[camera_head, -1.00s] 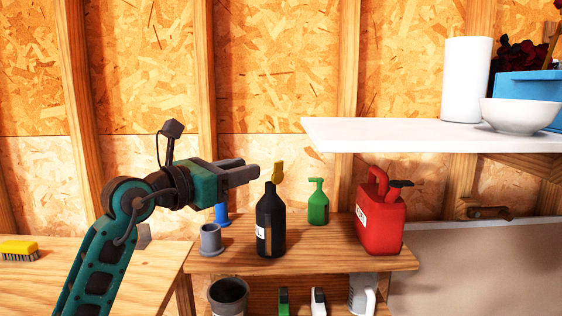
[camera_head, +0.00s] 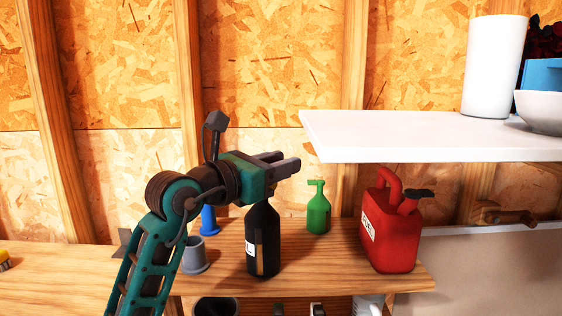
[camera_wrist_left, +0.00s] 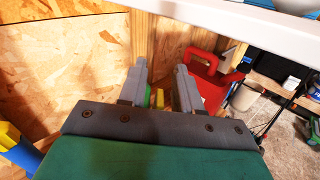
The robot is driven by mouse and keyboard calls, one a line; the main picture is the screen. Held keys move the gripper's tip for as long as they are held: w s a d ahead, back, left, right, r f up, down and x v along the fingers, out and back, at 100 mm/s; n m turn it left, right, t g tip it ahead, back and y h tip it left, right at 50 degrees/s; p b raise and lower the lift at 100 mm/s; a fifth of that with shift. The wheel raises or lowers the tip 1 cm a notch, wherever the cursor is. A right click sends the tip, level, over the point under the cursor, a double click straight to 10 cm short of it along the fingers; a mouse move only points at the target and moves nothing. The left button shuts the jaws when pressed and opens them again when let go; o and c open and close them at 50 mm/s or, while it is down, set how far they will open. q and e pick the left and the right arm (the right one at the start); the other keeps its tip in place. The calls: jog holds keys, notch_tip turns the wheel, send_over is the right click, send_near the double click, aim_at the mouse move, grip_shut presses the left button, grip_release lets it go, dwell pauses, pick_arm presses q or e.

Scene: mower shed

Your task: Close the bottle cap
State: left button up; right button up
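A black bottle (camera_head: 263,245) with a white label stands upright on the small wooden bench. Its top is partly hidden behind my left gripper in the head view, so I cannot tell how its cap sits. My left gripper (camera_head: 285,163) is at the height of the bottle's top, pointing right; whether it touches the bottle is unclear. In the left wrist view the fingers (camera_wrist_left: 160,85) are apart, with no object clearly held. A bit of yellow and green shows beyond them. My right gripper is not in view.
A green bottle (camera_head: 318,212) and a red fuel can (camera_head: 390,235) stand right of the black bottle. A grey cup (camera_head: 194,256) and a blue object (camera_head: 209,220) are at its left. A white shelf (camera_head: 420,135) overhangs at the right.

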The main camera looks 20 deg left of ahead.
pick_arm(q)
grip_shut()
jog(key=shift+r, duration=0.1)
dwell(0.4)
